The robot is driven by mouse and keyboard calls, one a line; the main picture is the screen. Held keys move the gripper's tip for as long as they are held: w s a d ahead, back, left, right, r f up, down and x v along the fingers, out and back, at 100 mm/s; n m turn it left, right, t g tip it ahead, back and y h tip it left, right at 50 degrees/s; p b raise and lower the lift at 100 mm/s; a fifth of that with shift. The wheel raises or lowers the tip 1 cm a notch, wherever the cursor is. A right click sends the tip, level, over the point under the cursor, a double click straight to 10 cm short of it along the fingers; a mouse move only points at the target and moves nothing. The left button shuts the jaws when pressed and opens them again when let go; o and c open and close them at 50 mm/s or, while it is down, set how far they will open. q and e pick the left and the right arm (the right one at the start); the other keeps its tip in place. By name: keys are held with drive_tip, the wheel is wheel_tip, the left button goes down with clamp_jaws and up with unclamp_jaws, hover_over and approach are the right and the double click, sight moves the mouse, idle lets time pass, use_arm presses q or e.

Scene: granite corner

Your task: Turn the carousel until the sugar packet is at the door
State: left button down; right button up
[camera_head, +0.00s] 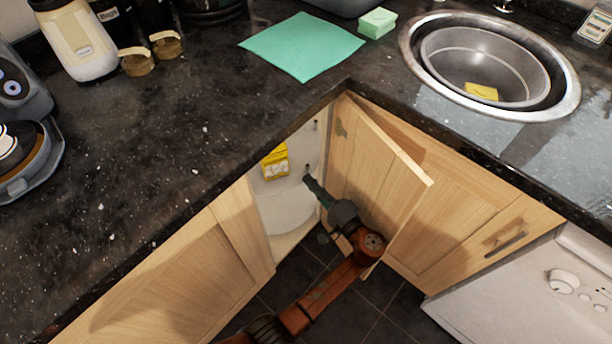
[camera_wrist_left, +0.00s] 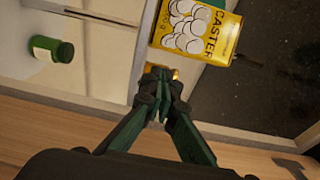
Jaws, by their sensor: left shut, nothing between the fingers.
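The corner cupboard is open, and the white carousel (camera_head: 286,207) shows inside it. A yellow packet (camera_head: 275,162) stands on the carousel, in the left part of the opening. In the left wrist view a yellow packet marked CASTER (camera_wrist_left: 196,32), with white discs printed on it, is just beyond the fingertips. My left gripper (camera_head: 306,180) reaches into the opening, to the right of the packet. In the wrist view its green fingers (camera_wrist_left: 160,90) are together with nothing between them. I cannot tell whether the tips touch the carousel. My right gripper is not in view.
The cupboard door (camera_head: 383,165) stands open, close to the right of my left arm. The dark worktop (camera_head: 180,140) overhangs the opening. A green-lidded jar (camera_wrist_left: 52,48) shows in the wrist view. A sink (camera_head: 482,65) and a green cloth (camera_head: 302,46) are above.

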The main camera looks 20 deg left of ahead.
use_arm(q)
drive_tip(key=v, duration=0.6)
drive_tip(key=shift+s+a, duration=0.2)
drive_tip(key=shift+s, duration=0.1)
idle(0.3)
